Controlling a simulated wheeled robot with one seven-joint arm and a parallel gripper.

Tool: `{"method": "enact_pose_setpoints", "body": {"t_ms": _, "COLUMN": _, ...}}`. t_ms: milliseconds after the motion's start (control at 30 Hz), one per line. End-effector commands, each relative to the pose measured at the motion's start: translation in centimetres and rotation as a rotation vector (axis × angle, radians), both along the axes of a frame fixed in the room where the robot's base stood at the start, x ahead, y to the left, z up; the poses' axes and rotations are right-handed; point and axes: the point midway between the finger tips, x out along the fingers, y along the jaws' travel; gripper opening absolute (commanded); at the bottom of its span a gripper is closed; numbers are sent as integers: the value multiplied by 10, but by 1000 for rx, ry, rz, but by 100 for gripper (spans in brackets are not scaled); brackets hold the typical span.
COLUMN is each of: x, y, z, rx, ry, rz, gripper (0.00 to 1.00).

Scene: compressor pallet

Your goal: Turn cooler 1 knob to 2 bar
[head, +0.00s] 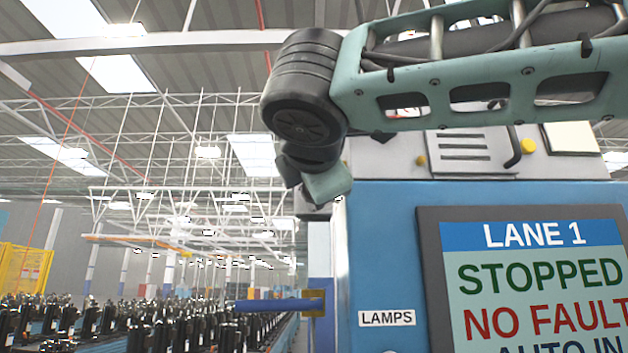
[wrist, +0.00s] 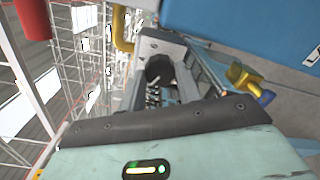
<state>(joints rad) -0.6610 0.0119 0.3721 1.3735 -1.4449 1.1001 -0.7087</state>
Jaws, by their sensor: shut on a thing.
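My gripper (wrist: 160,80) reaches away from the camera in the wrist view, beyond its teal housing and dark edge strip. It is shut on a dark round part (wrist: 158,68), which looks like a knob; its markings and pointer cannot be read. Grey metal surrounds this part, and I cannot tell where the fingertips end. In the head view the wrist end of my arm hangs at the left edge of the blue cabinet; the fingers and the knob are hidden there. No pressure gauge or cooler label can be read.
The blue cabinet (head: 385,240) carries a LANE 1 screen (head: 540,290) reading STOPPED, NO FAULT. A blue bar (head: 270,305) sticks out left of it. In the wrist view a yellow pipe (wrist: 122,30) and a yellow fitting (wrist: 240,75) are close by. Rows of black units (head: 190,335) stand at left.

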Motion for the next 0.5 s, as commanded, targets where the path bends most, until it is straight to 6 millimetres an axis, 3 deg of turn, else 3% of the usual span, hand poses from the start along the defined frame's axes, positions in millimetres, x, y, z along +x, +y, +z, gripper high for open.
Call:
{"method": "enact_pose_setpoints", "body": {"t_ms": 333, "x": 0, "y": 1, "z": -1, "rx": -5, "ry": 2, "rz": 1, "gripper": 11}}
{"method": "enact_pose_setpoints", "body": {"t_ms": 367, "x": 0, "y": 1, "z": -1, "rx": -5, "ry": 2, "rz": 1, "gripper": 36}}
{"method": "enact_pose_setpoints", "body": {"t_ms": 400, "x": 0, "y": 1, "z": -1, "rx": -4, "ry": 2, "rz": 1, "gripper": 47}}
{"method": "enact_pose_setpoints", "body": {"t_ms": 433, "x": 0, "y": 1, "z": -1, "rx": -4, "ry": 2, "rz": 1, "gripper": 55}}
{"method": "enact_pose_setpoints", "body": {"t_ms": 500, "x": 0, "y": 1, "z": -1, "rx": -4, "ry": 2, "rz": 1, "gripper": 55}}
